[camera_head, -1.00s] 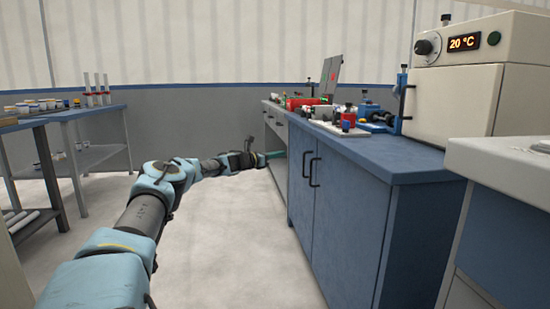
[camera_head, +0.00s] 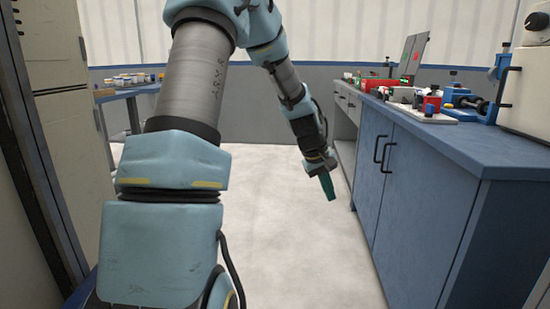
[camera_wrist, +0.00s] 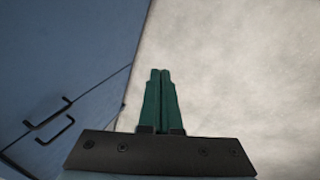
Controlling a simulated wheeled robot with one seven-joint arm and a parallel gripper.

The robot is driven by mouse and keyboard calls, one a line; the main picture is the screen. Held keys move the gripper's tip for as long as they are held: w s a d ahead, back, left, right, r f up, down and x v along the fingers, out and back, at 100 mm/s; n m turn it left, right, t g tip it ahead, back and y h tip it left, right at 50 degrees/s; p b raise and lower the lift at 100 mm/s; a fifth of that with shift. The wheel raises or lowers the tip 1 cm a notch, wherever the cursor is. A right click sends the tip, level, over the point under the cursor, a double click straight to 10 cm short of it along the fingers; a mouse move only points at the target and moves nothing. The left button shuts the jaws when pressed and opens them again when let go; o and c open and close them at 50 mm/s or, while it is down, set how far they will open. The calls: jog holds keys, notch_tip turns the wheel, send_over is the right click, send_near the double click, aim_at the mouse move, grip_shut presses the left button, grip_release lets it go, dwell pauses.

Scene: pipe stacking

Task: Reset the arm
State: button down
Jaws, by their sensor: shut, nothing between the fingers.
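My arm is raised and bent in the head view, with its forearm hanging down to the right. My gripper (camera_head: 327,185) points down over the open floor, left of the blue cabinet. Its green fingers lie together in the wrist view (camera_wrist: 160,75), with nothing between them. No pipe is seen at the gripper.
The blue cabinet (camera_head: 415,190) with dark handles stands on the right; it also fills the left of the wrist view (camera_wrist: 60,60). Red, white and blue equipment (camera_head: 430,100) stands on it. A tall grey cabinet (camera_head: 60,110) is close on the left. The pale floor (camera_head: 290,240) between is clear.

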jog(key=s+a+r+m+y, duration=0.2)
jog(key=s+a+m+y, duration=0.2)
jog(key=s+a, duration=1.6)
notch_tip(320, 180, up, 29)
jog(key=w+a+p, duration=0.2)
jog(key=p, duration=2.7)
jog(key=shift+p, duration=0.35)
jog(key=c, duration=1.5)
grip_release()
jog(key=shift+w, duration=0.1)
